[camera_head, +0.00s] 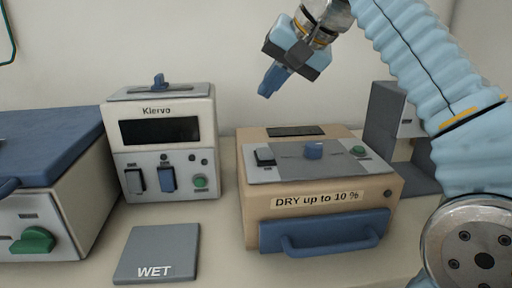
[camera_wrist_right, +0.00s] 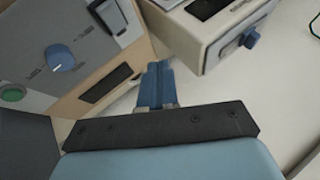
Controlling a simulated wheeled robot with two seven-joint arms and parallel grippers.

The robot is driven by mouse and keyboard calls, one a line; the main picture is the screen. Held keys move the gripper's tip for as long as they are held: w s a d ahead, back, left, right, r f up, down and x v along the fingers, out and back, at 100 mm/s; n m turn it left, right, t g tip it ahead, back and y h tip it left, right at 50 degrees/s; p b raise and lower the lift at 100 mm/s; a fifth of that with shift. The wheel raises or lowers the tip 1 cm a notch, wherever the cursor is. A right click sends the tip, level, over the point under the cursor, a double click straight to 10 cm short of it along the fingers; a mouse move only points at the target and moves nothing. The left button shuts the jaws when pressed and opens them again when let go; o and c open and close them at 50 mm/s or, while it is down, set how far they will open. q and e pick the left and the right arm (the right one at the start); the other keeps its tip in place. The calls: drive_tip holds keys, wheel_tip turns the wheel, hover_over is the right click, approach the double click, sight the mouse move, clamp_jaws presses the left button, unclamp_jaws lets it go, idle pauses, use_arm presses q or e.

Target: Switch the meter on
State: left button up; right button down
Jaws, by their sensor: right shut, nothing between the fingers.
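The meter, a light box marked Klervo (camera_head: 158,140), stands at the left-centre of the bench in the head view. Its display (camera_head: 160,131) is dark. Below it are a dark rocker switch (camera_head: 136,181), a blue switch (camera_head: 167,179) and a green button (camera_head: 200,182). A blue knob (camera_head: 158,81) sits on its top. My right gripper (camera_head: 266,93) is shut and empty, in the air right of the meter and above the tan box. In the right wrist view its closed blue fingers (camera_wrist_right: 155,85) point toward a light box with a blue knob (camera_wrist_right: 250,38), which seems to be the meter.
A tan box labelled DRY up to 10 % (camera_head: 318,196) stands right of the meter, with a blue-handled front. A grey WET plate (camera_head: 156,254) lies before the meter. A blue-lidded box (camera_head: 45,220) stands at left, a grey bracket-like unit (camera_head: 386,112) at right.

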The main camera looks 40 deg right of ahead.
drive_tip(key=b, duration=0.1)
hover_over(260, 152)
drive_tip(key=s, duration=0.2)
drive_tip(key=f, duration=0.5)
drive_tip(key=d+f, duration=0.1)
drive_tip(key=f, duration=0.1)
drive_tip(key=shift+f, duration=0.15)
drive_tip(key=shift+s+a+f+b, duration=0.1)
drive_tip(key=shift+s+f+b, duration=0.05)
drive_tip(key=shift+f+b, duration=0.6)
idle(1.1)
drive_tip(key=shift+f, duration=0.4)
drive_tip(key=shift+s+f+b, duration=0.1)
drive_tip(key=shift+f+b, duration=0.25)
drive_tip(key=shift+b, duration=0.2)
idle(0.3)
